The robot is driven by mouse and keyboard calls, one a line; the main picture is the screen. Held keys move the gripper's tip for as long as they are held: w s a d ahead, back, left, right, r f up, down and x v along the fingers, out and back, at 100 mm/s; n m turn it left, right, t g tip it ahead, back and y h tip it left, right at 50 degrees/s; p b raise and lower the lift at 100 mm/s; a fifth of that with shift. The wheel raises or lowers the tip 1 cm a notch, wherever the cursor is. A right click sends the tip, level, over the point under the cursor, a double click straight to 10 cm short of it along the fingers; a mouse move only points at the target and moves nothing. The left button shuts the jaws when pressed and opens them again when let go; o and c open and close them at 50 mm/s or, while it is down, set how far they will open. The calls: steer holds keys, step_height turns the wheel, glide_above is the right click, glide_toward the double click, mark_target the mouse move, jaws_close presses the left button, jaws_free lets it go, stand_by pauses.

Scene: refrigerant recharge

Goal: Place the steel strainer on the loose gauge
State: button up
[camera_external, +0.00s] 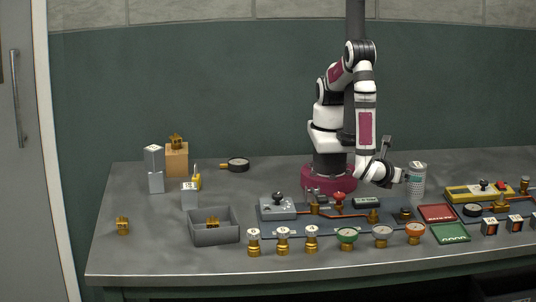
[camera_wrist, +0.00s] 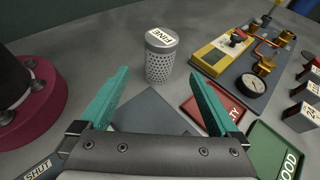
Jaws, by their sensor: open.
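The steel strainer (camera_external: 416,180) is a perforated upright cylinder on the table, just right of my gripper (camera_external: 397,162). In the wrist view the strainer (camera_wrist: 160,62) has a pale cap marked "FINE" and appears ahead of and between the teal fingers of my gripper (camera_wrist: 158,76). The fingers are spread, with nothing between them and a gap to the strainer. The loose gauge (camera_external: 237,164), a round black gauge with a brass stem, lies on the table at the back left, left of my base. It is outside the wrist view.
A yellow-topped panel with a mounted gauge (camera_wrist: 252,85) stands right of the strainer. A red tray (camera_external: 436,213) and green tray (camera_external: 450,234) lie in front. A piped board with valves (camera_external: 339,199) is in front of my base. A grey bin (camera_external: 213,236) stands at left.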

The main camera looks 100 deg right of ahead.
steer(key=w+a+r+m+y, duration=0.2)
steer(key=w+r+y, duration=0.15)
steer(key=w, duration=0.35)
steer(key=w+a+r+m+y, duration=0.1)
steer(key=w+a+r+y, duration=0.1)
steer(key=w+r, duration=0.35)
steer(key=w+d+r+m+t+y, duration=0.2)
steer(key=w+d+m+t+y, duration=0.1)
steer(key=w, duration=0.5)
steer(key=w+d+r+m+t+y, duration=0.2)
steer(key=w+d+m+y, duration=0.1)
steer(key=w+d, duration=0.5)
steer(key=shift+w+d+r+m+t, duration=0.15)
steer(key=shift+r+m+t, duration=0.25)
steer(key=shift+m, duration=0.5)
steer(key=shift+o, duration=0.2)
steer(key=w+d+m+t, duration=0.1)
steer(key=d+m+t, duration=0.2)
steer(key=d, duration=0.4)
steer(key=shift+d+r+m+t, duration=0.3)
steer(key=shift+d+r+m, duration=0.05)
steer(key=shift+r+m, duration=0.1)
steer(key=shift+w, duration=0.1)
